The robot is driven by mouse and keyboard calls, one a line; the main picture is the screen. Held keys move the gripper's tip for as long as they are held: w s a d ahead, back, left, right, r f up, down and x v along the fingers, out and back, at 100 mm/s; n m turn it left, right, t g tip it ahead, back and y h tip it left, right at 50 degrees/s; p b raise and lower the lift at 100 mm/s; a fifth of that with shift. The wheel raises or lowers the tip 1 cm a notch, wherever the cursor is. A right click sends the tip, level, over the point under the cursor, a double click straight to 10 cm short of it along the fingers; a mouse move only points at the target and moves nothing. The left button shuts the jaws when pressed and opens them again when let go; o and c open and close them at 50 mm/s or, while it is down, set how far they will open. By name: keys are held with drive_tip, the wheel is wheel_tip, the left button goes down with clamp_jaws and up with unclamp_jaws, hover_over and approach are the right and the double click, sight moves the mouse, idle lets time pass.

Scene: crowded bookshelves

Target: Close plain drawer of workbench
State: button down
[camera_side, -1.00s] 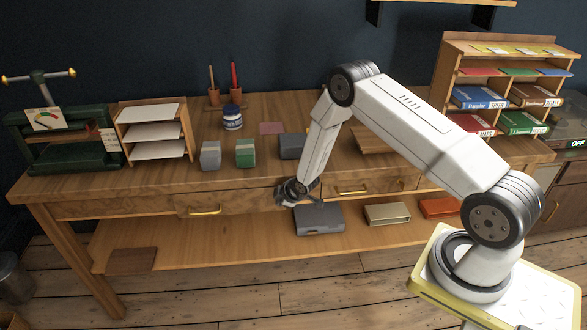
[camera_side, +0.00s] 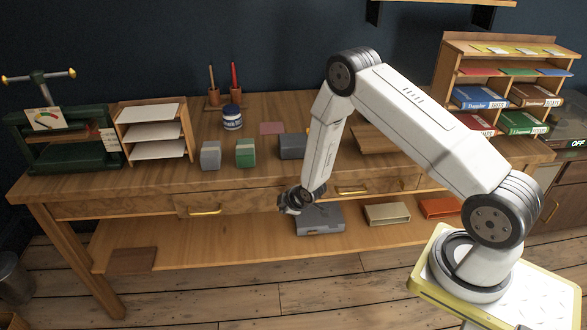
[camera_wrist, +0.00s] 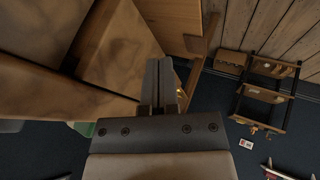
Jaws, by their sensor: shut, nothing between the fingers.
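The wooden workbench (camera_side: 75,193) has drawers along its front. The left drawer (camera_side: 240,203) has a brass handle (camera_side: 205,211), and its front sits slightly forward of the bench front. A middle drawer (camera_side: 385,186) has a brass handle (camera_side: 352,190). I cannot tell which one is the plain drawer. My gripper (camera_side: 291,205) is shut and empty, just in front of the bench between these two drawers, beside the left drawer's right end. In the wrist view its closed fingers (camera_wrist: 164,85) are close to wooden panels (camera_wrist: 120,45); contact is unclear.
A grey box (camera_side: 320,219), a beige box (camera_side: 387,214) and an orange box (camera_side: 440,207) sit on the lower shelf, the grey one close below my gripper. A paper rack, small blocks and a bookcase (camera_side: 445,75) stand on the bench top.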

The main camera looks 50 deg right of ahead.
drive_tip(key=v, duration=0.8)
drive_tip(key=c, duration=0.7)
unclamp_jaws()
drive_tip(key=shift+w, duration=0.1)
drive_tip(key=n+t, duration=0.8)
approach(205, 213)
drive_tip(key=w+d+f, duration=0.1)
drive_tip(key=w+d, duration=0.1)
drive_tip(key=shift+w+a+f+n+t+y, duration=0.15)
drive_tip(key=shift+a+f+n+t+y, duration=0.15)
drive_tip(key=shift+a+t+y, duration=0.3)
drive_tip(key=shift+w+a, duration=0.1)
drive_tip(key=shift+w+f, duration=0.15)
drive_tip(key=shift+w, duration=1.05)
drive_tip(key=shift+w+f, duration=0.2)
drive_tip(key=shift+w, duration=1.05)
drive_tip(key=shift+w+f, duration=0.15)
drive_tip(key=shift+w, duration=1.05)
